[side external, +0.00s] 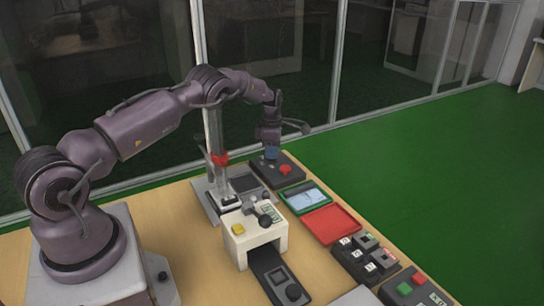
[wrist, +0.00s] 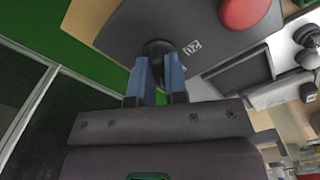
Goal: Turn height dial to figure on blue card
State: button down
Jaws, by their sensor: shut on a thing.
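My gripper (side external: 271,153) points down over the dark control box (side external: 291,177) at the far end of the table. In the wrist view its two blue fingers (wrist: 158,72) are shut on a black round knob, the height dial (wrist: 158,48), on the dark box. A small white label (wrist: 192,47) with figures sits beside the dial; I cannot read it surely. A pale blue card (side external: 305,198) lies in a green-rimmed tray; its figure is too small to read.
A red button (side external: 285,169) is on the same box, also close by in the wrist view (wrist: 243,10). A drop stand with a clear column (side external: 216,135) and red collar stands left of the box. A red tray (side external: 331,224), a white machine (side external: 254,240) and several button boxes fill the nearer table.

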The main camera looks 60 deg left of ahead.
jog(key=n, duration=0.6)
jog(key=c, duration=1.3)
grip_release()
jog(key=shift+r, duration=2.25)
jog(key=shift+r, duration=0.1)
